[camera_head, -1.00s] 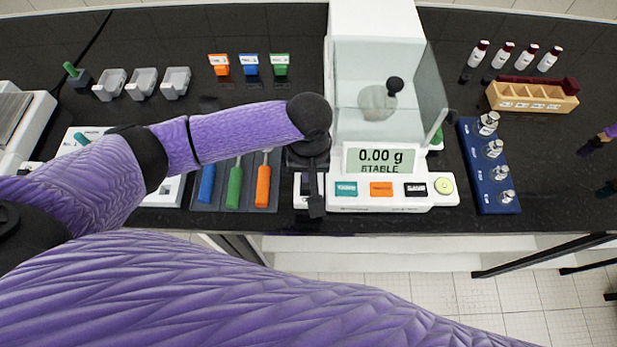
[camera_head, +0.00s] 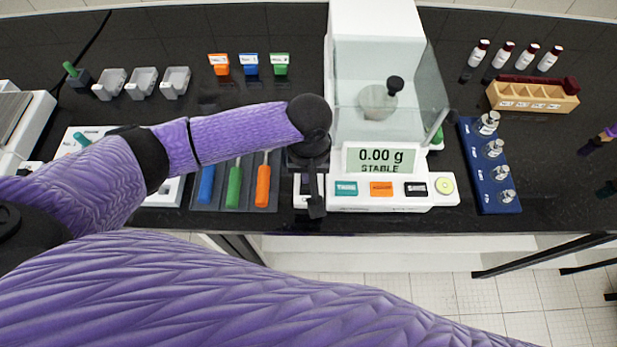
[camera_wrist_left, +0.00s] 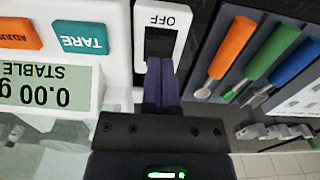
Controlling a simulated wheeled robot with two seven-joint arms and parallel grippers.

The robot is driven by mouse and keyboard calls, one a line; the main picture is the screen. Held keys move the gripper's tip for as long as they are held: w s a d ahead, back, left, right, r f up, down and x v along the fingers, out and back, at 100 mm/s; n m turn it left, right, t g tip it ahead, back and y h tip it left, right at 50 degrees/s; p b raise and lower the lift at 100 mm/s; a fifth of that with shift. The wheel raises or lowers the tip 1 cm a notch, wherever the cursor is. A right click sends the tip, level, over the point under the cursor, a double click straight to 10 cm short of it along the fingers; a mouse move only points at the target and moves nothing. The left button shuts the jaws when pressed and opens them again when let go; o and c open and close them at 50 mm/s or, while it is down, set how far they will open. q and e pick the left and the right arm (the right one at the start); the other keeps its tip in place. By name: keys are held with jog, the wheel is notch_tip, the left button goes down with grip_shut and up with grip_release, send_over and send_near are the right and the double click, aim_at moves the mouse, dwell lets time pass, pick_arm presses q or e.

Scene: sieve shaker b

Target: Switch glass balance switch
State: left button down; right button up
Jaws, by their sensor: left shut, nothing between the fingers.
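The glass balance (camera_head: 391,192) stands at the middle of the bench, its display reading 0.00 g STABLE. Its switch (camera_head: 299,201) is a white plate with a dark rocker at the left of the button panel, partly hidden by my gripper. In the left wrist view the switch (camera_wrist_left: 176,17) shows the word OFF, upside down, beside the dark rocker. My left gripper (camera_head: 316,208) is shut and empty, pointing down over the switch. In the left wrist view the purple fingertips (camera_wrist_left: 160,66) are at the rocker's near end; whether they touch it is unclear.
Tare (camera_head: 346,188), orange (camera_head: 381,189) and black (camera_head: 416,189) buttons sit right of the switch. A tray with blue, green and orange-handled (camera_head: 263,186) tools lies left. A blue weight rack (camera_head: 480,180) stands right. The bench's front edge is close below.

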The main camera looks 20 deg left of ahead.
aim_at(309, 186)
pick_arm(q)
jog(key=shift+f, duration=0.45)
jog(key=shift+f+b, duration=0.6)
jog(key=shift+f, duration=0.2)
dwell(0.4)
notch_tip(309, 186, up, 7)
jog(key=p, duration=0.9)
jog(key=shift+r, duration=0.15)
